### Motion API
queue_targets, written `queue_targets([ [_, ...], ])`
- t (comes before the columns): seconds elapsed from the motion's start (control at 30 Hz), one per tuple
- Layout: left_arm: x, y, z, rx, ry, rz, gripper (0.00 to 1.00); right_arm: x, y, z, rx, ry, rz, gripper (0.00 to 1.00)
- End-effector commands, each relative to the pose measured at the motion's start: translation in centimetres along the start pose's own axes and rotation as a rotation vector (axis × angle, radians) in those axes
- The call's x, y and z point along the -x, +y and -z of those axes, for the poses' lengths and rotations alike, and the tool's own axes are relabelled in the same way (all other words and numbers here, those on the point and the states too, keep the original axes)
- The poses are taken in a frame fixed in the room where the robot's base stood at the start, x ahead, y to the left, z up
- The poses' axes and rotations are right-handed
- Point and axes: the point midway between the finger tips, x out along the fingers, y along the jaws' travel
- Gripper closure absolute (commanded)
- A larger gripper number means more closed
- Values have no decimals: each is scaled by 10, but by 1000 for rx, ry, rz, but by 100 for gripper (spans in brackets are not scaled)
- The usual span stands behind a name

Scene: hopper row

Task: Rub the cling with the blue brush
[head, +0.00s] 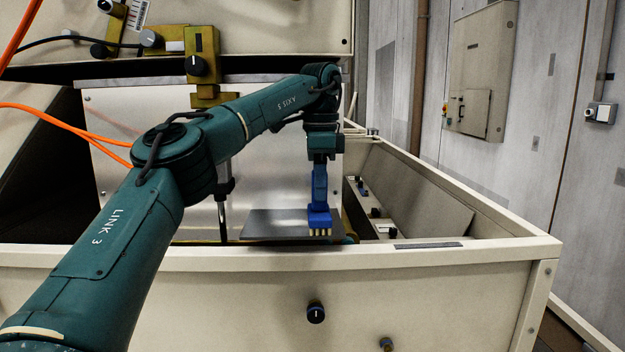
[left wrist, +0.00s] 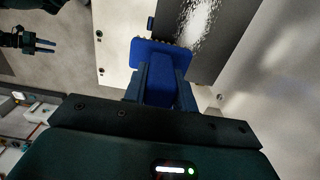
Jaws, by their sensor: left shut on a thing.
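A blue brush (head: 319,218) with pale bristles pointing down is held upright in my left gripper (head: 321,160). The brush is over the right part of a grey plate (head: 270,224) inside the hopper; whether the bristles touch it I cannot tell. In the left wrist view, the brush's blue head (left wrist: 150,56) is beside the dark plate (left wrist: 222,35). A bright speckled patch (left wrist: 186,22) on that plate may be the cling or a reflection. My right gripper (left wrist: 46,45) shows small at the upper left of the left wrist view, its two fingers apart.
The hopper's front rim (head: 230,256) and right wall (head: 455,190) enclose the plate. A dark knob (head: 316,312) sits on the front panel. An upright pale panel (head: 130,150) stands behind. Orange cables (head: 60,112) hang at the left.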

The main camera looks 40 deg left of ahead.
Motion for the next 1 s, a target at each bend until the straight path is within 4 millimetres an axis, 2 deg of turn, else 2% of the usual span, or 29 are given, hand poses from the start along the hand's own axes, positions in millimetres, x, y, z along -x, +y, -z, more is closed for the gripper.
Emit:
queue_targets([
  [0.4, 0, 0, -2, 0, 1, 1, 99, -3, 2, 4, 4, 11, -2, 64],
  [0.7, -2, 0, -25, 2, 3, 1, 99, -10, 2, -8, 5, 9, -1, 64],
  [1.0, -1, 0, -48, 0, 2, 1, 99, -12, 2, -12, 6, 16, 0, 64],
])
